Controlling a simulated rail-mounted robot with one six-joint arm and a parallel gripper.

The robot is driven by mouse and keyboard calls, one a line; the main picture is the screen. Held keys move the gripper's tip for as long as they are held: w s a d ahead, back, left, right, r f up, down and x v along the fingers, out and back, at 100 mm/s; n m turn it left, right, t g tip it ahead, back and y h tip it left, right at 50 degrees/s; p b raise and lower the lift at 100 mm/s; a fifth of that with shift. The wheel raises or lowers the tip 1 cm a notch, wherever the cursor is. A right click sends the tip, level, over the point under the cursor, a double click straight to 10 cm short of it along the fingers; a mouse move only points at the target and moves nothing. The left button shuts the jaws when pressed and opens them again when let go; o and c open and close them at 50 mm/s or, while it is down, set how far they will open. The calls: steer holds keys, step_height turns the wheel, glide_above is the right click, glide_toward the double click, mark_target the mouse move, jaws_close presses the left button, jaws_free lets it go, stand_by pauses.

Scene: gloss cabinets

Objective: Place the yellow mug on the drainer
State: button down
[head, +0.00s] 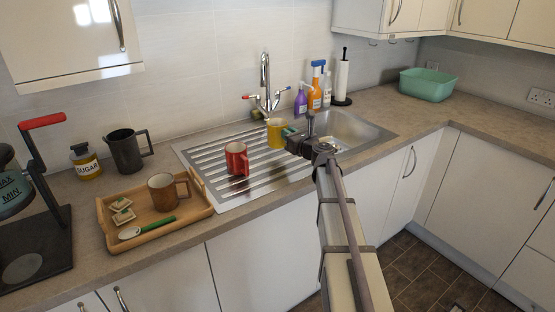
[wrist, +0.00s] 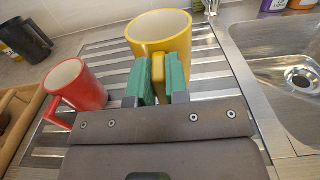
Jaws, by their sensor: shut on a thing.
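The yellow mug (head: 275,132) is at the right part of the metal drainer (head: 262,168), close to the sink bowl. In the wrist view the yellow mug (wrist: 160,30) is upright with its open rim up. My gripper (head: 290,133) is shut on the mug's handle; its green fingertips (wrist: 160,78) pinch the handle from both sides. The ribbed drainer (wrist: 115,60) lies under and around the mug. I cannot tell whether the mug's base touches it, as the gripper hides the lower part.
A red mug (head: 237,158) stands on the drainer, left of the yellow one. The sink bowl (head: 345,130) is on the right, the tap (head: 265,80) behind. A wooden tray (head: 108,222) with a brown mug (head: 163,192) sits at the left. Bottles (head: 315,92) stand behind the sink.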

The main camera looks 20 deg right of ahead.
step_height(320, 180, down, 5)
steer(key=b, duration=0.3)
steer(key=shift+b, duration=0.35)
steer(key=shift+r, duration=0.25)
steer(key=shift+f, duration=0.15)
steer(key=c, duration=1.1)
jaws_free()
steer(key=shift+p, duration=0.3)
steer(key=v, duration=1.2)
